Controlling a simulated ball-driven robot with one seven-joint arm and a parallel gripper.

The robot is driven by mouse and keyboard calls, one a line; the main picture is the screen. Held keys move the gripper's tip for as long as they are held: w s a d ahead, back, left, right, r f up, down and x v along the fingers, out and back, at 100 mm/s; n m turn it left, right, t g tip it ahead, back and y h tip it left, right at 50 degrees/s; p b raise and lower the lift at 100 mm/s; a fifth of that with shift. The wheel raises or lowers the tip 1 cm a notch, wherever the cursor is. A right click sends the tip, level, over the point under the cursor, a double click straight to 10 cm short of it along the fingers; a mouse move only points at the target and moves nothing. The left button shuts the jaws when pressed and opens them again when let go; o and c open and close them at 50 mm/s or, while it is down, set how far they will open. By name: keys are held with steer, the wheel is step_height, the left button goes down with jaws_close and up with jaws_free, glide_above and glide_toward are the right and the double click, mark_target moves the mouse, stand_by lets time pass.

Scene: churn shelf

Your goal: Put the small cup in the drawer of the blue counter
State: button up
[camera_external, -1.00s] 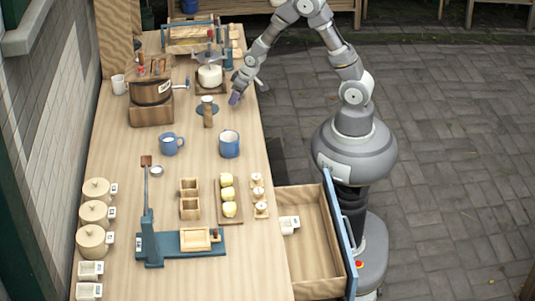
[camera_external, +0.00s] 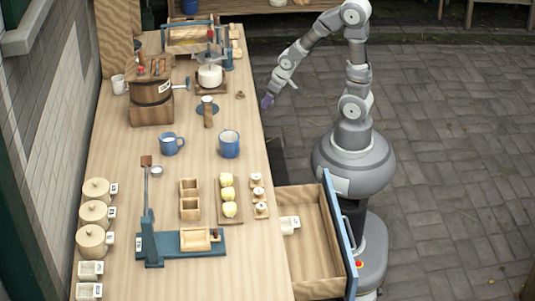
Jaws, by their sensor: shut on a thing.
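My gripper (camera_external: 267,102) is just off the right edge of the counter, above the floor side. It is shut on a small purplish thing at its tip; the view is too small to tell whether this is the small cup. The drawer (camera_external: 318,284) is pulled out to the right at the near end of the counter (camera_external: 125,205), its blue front (camera_external: 340,235) facing my base. A small white piece (camera_external: 289,225) shows at the drawer's left side. The rest of the drawer floor looks bare.
Two blue mugs (camera_external: 229,144) (camera_external: 168,144) stand mid-counter, with a small pale pot (camera_external: 156,171) nearer. A tray of yellow pieces (camera_external: 228,196) and a blue lever press (camera_external: 152,245) are near the drawer. A small brown piece (camera_external: 240,95) lies near the right edge.

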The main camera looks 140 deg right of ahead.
steer(key=w+a+r+n+t+y+p, duration=0.15)
steer(key=w+a+n+p, duration=0.3)
steer(key=w, duration=0.65)
steer(key=w+a+r+n+t+p, duration=0.1)
steer(key=w+a+r+n+p, duration=0.25)
steer(key=w, duration=0.75)
steer(key=w+a+f+n+y+p, duration=0.1)
steer(key=w+a+n+p, duration=0.3)
steer(key=a, duration=0.8)
steer(key=w+a+f+n+y+p, duration=0.1)
steer(key=w+a+n+y+p, duration=0.15)
steer(key=w+a, duration=0.6)
step_height(320, 180, up, 7)
steer(key=m+g+h+b, duration=0.15)
steer(key=m+h, duration=0.35)
steer(key=m, duration=0.8)
glide_above(188, 141)
steer(key=a, duration=0.2)
steer(key=shift+m+g, duration=0.25)
steer(key=shift+g, duration=0.15)
steer(key=f+b, duration=0.1)
steer(key=f, duration=0.4)
steer(key=f+b, duration=0.1)
steer(key=f, duration=0.9)
steer(key=shift+s+d+b, duration=0.25)
steer(key=shift+d+b, duration=0.15)
steer(key=o, duration=0.7)
steer(key=shift+o, duration=0.2)
